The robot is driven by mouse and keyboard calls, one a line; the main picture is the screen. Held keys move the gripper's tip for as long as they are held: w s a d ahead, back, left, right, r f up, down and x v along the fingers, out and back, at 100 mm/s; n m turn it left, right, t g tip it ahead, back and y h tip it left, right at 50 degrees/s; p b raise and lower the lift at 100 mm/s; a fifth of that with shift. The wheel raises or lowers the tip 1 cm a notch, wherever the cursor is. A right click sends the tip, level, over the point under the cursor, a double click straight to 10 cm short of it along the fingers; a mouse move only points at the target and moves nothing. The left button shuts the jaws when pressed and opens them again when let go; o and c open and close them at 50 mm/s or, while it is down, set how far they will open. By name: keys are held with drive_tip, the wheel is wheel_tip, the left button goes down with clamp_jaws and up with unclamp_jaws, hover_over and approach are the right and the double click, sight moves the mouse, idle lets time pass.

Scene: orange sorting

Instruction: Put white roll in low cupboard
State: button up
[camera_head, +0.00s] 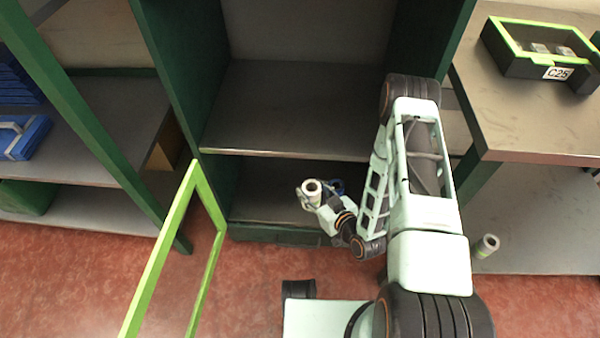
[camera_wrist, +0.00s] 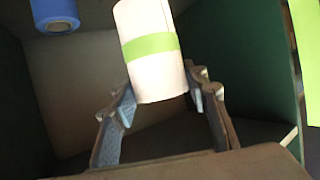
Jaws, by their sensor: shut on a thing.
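The white roll (camera_head: 311,188) is held at the front of the low cupboard (camera_head: 262,192). In the wrist view the white roll (camera_wrist: 150,55) has a green band and stands slightly tilted between the fingers. My gripper (camera_head: 320,194) is shut on it; the fingers (camera_wrist: 158,92) also show in the wrist view, one on each side of the roll. The low cupboard is the dark green compartment under the middle shelf. I cannot tell whether the roll touches its floor. A blue roll (camera_head: 337,186) shows behind my gripper, and in the wrist view (camera_wrist: 55,14).
A bright green frame (camera_head: 160,253), apparently the open door, stands at the left. The middle shelf (camera_head: 290,110) above is empty. Another whitish roll (camera_head: 486,246) stands on the low right shelf. A bin marked C25 (camera_head: 520,65) sits on the right table. Blue items (camera_head: 22,138) lie at left.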

drive_tip(key=w+a+f+b, duration=0.2)
drive_tip(key=w+f, duration=0.2)
drive_tip(key=w+a+f+b, duration=0.2)
drive_tip(key=w+f, duration=0.2)
drive_tip(key=w+a+f+b, duration=0.2)
drive_tip(key=w+f+b, duration=0.1)
drive_tip(key=f, duration=0.1)
drive_tip(key=shift+w+f, duration=0.4)
drive_tip(key=shift+r, duration=0.1)
drive_tip(key=o, duration=1.2)
drive_tip(key=shift+d, duration=0.1)
